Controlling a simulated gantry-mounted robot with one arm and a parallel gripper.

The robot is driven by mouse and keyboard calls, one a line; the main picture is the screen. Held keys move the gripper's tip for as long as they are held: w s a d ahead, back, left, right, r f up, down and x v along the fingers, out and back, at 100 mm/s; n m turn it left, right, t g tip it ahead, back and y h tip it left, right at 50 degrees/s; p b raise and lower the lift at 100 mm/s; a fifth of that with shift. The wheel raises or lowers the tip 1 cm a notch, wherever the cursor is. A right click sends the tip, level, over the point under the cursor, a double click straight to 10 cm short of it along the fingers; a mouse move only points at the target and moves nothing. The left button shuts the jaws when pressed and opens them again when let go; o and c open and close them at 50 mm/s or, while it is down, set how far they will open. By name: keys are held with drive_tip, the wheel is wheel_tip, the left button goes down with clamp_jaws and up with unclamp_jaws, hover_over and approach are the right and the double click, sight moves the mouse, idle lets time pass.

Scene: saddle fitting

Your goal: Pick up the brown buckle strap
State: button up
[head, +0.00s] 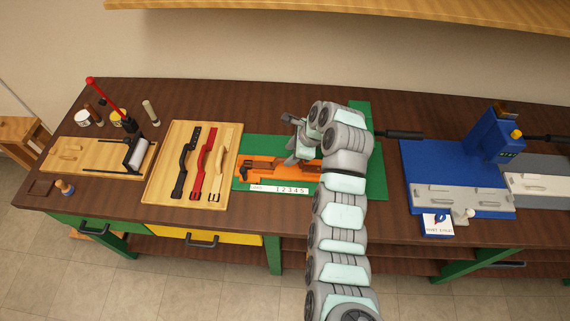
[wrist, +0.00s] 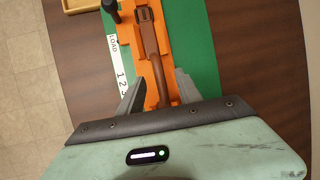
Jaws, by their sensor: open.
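The brown buckle strap (wrist: 149,45) lies lengthwise in an orange fixture (wrist: 169,48) on a green mat (wrist: 203,50). Its slotted buckle end is at the far end in the wrist view, and its narrower part runs back between my fingers. My gripper (wrist: 159,88) is open, with one grey finger on each side of the strap. I cannot tell whether the fingers touch the strap or the fixture. In the head view my gripper (head: 292,160) is over the orange fixture (head: 257,170), and my arm hides part of that area.
A wooden tray (head: 154,190) with black, red and tan straps is left of the mat. A white numbered strip (head: 280,189) lies along the fixture's front. A blue press (head: 485,137) stands to the right. A board with a roller (head: 137,154) is at far left.

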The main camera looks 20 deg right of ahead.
sight(285, 159)
drive_tip(key=shift+p+x, duration=0.6)
drive_tip(key=shift+x, duration=2.3)
drive_tip(key=shift+s, duration=0.15)
clamp_jaws()
